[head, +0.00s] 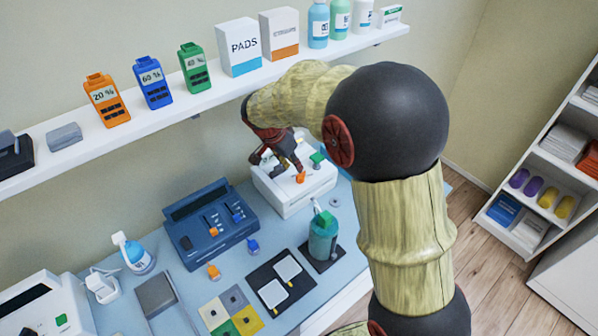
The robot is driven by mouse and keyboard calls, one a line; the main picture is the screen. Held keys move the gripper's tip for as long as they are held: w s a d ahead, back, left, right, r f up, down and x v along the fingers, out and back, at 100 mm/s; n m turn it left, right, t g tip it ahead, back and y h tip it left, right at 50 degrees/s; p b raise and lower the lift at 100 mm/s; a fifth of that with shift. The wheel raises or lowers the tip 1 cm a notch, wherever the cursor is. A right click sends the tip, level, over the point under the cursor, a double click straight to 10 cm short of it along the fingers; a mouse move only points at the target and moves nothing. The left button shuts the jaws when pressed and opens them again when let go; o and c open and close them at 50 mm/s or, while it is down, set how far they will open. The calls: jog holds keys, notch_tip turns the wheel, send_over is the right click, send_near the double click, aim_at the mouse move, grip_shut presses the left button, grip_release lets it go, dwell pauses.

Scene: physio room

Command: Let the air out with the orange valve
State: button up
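The orange valve (300,177) sits on the top front of a white device (310,194) on the blue counter. A green knob (317,158) is on the same device, behind and to the right of the orange one. My gripper (277,165) hangs over the left part of the device, with its fingers apart and nothing visible between them. Its right fingertip is close to the orange valve, on the upper left side; I cannot tell whether they touch. My arm covers part of the view to the right of the device.
A dark blue console (212,225) stands left of the device. A teal bottle (322,238) with a green top stands in front. Pads on a black mat (268,277) and coloured squares lie nearer. A wall shelf (205,92) with bottles and boxes runs above.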

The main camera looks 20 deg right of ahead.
aim_at(299, 175)
jog(key=b+x, duration=0.1)
jog(key=x, duration=0.6)
jog(key=shift+f, duration=0.15)
jog(key=shift+c, duration=0.5)
grip_shut()
